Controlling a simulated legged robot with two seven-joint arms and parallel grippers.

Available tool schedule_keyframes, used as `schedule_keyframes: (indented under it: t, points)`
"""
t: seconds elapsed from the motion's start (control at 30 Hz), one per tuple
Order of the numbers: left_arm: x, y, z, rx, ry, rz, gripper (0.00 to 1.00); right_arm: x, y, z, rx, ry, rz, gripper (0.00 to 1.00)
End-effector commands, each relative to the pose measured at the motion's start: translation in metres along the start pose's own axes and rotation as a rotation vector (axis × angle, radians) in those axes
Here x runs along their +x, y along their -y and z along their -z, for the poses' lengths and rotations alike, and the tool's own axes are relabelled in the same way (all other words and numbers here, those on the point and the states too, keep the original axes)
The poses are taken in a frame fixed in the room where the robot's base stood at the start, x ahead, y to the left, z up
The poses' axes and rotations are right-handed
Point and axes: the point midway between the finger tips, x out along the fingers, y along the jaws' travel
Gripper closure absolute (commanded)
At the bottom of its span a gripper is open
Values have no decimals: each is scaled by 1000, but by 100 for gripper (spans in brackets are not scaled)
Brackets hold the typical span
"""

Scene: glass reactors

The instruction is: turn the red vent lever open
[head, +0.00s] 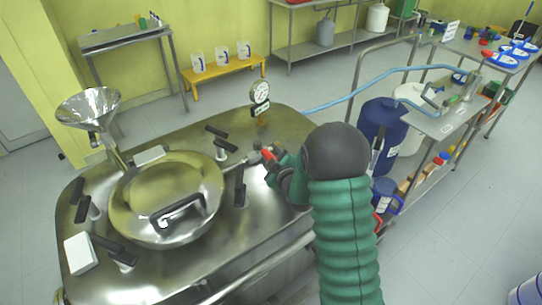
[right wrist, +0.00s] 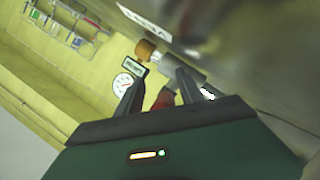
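The red vent lever (head: 267,153) is on the right side of the steel reactor top, by a short metal valve pipe. In the right wrist view the red lever (right wrist: 164,98) shows between my fingers, its lower part hidden behind my gripper body. My right gripper (head: 273,160) is at the lever. Its two fingers (right wrist: 161,82) stand apart, with a gap between the left finger and the red lever; the right finger looks close to it, and contact cannot be told. My left gripper is not in view.
A pressure gauge (head: 260,92) with a label stands behind the lever. A funnel (head: 88,105) rises at the left. A cart (head: 440,125) with a blue hose and drums stands right of my arm.

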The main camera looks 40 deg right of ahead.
Motion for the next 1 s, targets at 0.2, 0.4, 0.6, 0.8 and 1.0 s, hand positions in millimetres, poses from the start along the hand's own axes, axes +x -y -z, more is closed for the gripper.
schedule_keyframes:
  t: [0.2,0.4,0.6,0.8,1.0]
  points:
    - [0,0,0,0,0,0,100,-2,1,3,-3,-2,-1,83]
    - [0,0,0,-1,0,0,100,-1,2,3,-1,-4,2,100]
    - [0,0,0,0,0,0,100,0,2,2,-1,-4,4,100]
    - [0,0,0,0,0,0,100,0,2,2,-1,-2,3,100]
    - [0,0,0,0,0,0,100,0,2,1,-1,-2,4,100]
